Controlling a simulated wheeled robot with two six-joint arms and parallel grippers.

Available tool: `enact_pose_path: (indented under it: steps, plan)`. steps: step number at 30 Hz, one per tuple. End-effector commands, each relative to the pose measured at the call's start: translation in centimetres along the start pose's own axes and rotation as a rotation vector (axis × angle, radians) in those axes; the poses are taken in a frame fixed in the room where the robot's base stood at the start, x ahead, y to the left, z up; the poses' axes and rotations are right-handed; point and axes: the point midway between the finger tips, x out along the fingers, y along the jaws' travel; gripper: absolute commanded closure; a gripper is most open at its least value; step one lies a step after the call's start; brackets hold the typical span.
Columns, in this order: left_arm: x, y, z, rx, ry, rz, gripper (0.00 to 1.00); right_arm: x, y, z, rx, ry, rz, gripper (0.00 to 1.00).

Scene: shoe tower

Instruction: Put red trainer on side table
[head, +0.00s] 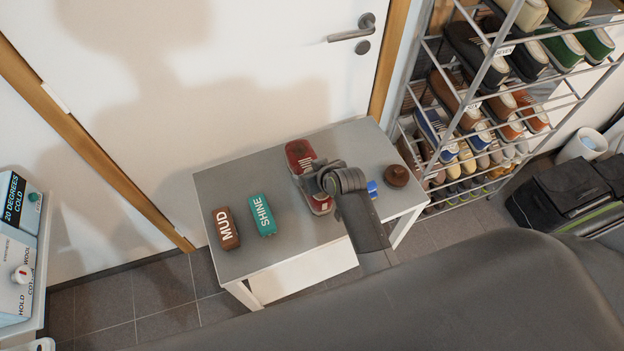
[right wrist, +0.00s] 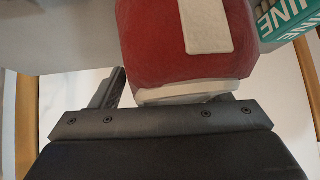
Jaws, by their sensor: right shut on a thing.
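The red trainer (head: 299,153) is at the middle of the grey-topped side table (head: 222,187), its length pointing away from me. I cannot tell whether its sole touches the top or hangs just above it. My right gripper (head: 312,182) is shut on the red trainer and hides its middle. In the right wrist view the red trainer (right wrist: 160,50), with a white patch and pale sole edge, fills the space ahead of the gripper (right wrist: 150,90). My left gripper is not in view.
A brown MUD brush (head: 224,228) and teal SHINE box (head: 262,215) lie left on the table. A blue item (head: 372,188) and a brown round item (head: 397,176) are right. A shoe rack (head: 478,105) stands right, a white door (head: 230,70) behind.

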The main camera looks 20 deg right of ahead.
Motion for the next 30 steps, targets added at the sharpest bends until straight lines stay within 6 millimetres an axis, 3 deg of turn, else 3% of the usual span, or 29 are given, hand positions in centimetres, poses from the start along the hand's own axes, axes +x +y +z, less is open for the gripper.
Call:
enact_pose_path:
  steps: [8, 20, 21, 26, 30]
  plan:
    - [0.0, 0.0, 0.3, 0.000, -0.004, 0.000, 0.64, 2.4, 0.2, 2.3, -0.001, 0.001, 0.000, 0.60]
    - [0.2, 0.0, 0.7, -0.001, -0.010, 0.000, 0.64, 2.8, 0.2, 2.7, 0.000, 0.002, 0.000, 0.60]
    - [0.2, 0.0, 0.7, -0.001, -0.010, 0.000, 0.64, 2.9, 0.2, 2.8, 0.000, 0.000, 0.000, 0.28]
    - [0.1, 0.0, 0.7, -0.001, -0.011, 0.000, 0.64, 2.8, 0.2, 2.8, 0.000, 0.000, 0.000, 0.07]
    - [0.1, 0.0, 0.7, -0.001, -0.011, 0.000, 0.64, 2.8, 0.2, 2.8, 0.000, 0.000, 0.000, 0.06]
